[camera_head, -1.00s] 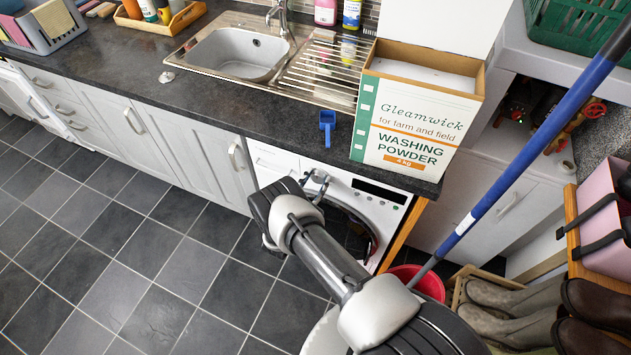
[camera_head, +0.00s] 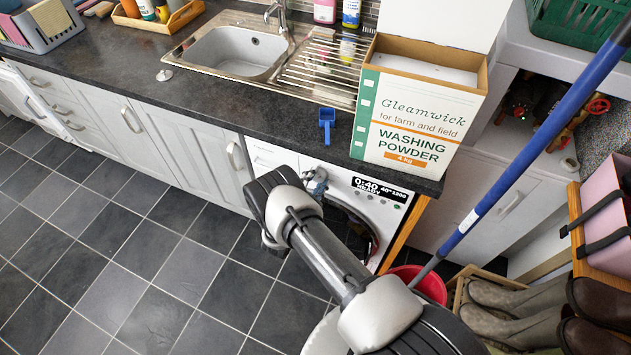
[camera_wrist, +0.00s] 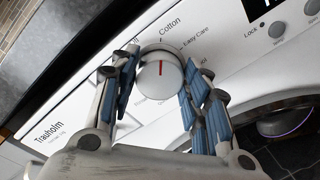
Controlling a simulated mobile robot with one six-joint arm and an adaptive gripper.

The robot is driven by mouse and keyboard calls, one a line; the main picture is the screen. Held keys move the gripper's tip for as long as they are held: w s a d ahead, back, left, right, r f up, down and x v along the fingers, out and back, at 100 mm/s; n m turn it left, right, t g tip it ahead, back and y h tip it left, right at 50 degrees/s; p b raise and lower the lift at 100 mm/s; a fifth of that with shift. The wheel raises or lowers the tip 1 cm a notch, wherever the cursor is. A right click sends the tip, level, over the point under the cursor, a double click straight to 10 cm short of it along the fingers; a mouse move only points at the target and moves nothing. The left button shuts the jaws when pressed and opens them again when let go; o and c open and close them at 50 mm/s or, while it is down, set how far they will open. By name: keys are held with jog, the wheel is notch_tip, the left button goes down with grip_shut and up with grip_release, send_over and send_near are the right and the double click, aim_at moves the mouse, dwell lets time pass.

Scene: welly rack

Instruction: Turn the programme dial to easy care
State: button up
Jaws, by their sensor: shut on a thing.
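The programme dial (camera_wrist: 158,82) is a round white and silver knob on the washing machine's white front panel (camera_head: 345,180). Its red mark points up in the wrist view, closer to the "Cotton" label (camera_wrist: 170,28) than to the "Easy Care" label (camera_wrist: 196,35) at its upper right. My gripper (camera_wrist: 160,70) is shut on the dial, with blue-padded fingers on its left and right sides. In the head view my gripper (camera_head: 316,184) is at the panel, and my arm hides much of the machine. The display (camera_head: 380,190) is lit, reading 0:40, 40° 1200 and READY.
Above the panel is the dark worktop (camera_head: 215,95), with a washing powder box (camera_head: 415,125) and a blue scoop (camera_head: 326,122) near its edge. A blue-handled pole (camera_head: 510,180) slants across the right, above a red bucket (camera_head: 425,285). The tiled floor at left is clear.

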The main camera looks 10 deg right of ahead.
jog(key=m, duration=0.4)
jog(key=shift+f+b, duration=0.1)
jog(key=shift+b, duration=0.3)
jog(key=shift+m, duration=1.7)
jog(key=shift+m+y+b, duration=0.3)
jog(key=o, duration=1.1)
jog(key=shift+c, duration=0.2)
jog(key=shift+s, duration=0.1)
jog(key=f+v, duration=0.1)
jog(key=v, duration=1)
jog(key=shift+s+a+r, duration=0.25)
jog(key=shift+s+r, duration=0.15)
